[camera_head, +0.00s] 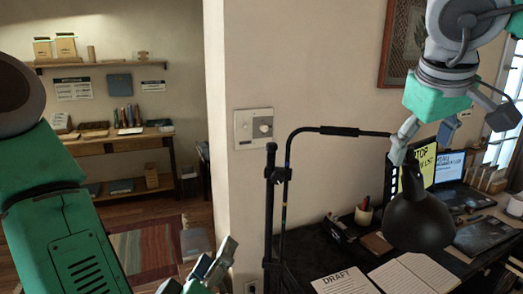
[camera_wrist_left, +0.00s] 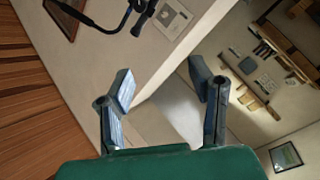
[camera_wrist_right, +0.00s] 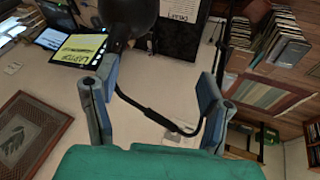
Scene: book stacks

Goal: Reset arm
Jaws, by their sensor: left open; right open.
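My left gripper (camera_head: 212,268) is low in the middle of the head view, partly cut off by the bottom edge. In the left wrist view its two fingers (camera_wrist_left: 163,88) stand apart with nothing between them. My right gripper (camera_head: 425,143) hangs from the upper right of the head view, just above the black lamp shade (camera_head: 418,217). In the right wrist view its fingers (camera_wrist_right: 155,100) are spread. The lamp's thin arm (camera_wrist_right: 148,111) crosses the view between them, and I cannot tell whether they touch it.
The lamp's dark stand (camera_head: 269,200) rises beside the wall corner. The desk holds an open notebook (camera_head: 415,275), a DRAFT sheet (camera_head: 345,284), a pen cup (camera_head: 364,215) and a laptop (camera_head: 462,195). A wooden side table (camera_head: 115,141) stands far left.

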